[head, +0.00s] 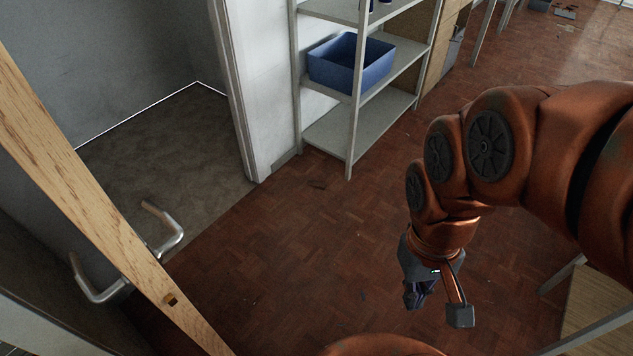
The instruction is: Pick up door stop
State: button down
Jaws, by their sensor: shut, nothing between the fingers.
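My gripper (415,298) hangs low over the parquet floor, right of the picture's middle. It points down, its fingers are small in view, and it is shut and empty. No other clear door stop shows.
An open wooden door (85,200) with metal handles (165,228) stands at the left, beside a doorway with grey-brown flooring (165,150). A metal shelf (350,130) holds a blue bin (345,72). A wooden-topped table (600,300) is at the lower right. The middle floor is clear.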

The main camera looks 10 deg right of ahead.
aim_at(322, 186)
jog(key=z, duration=0.65)
jog(key=i, duration=1.55)
jog(key=u, duration=0.9)
jog(key=i, duration=0.8)
jog(key=u, duration=0.8)
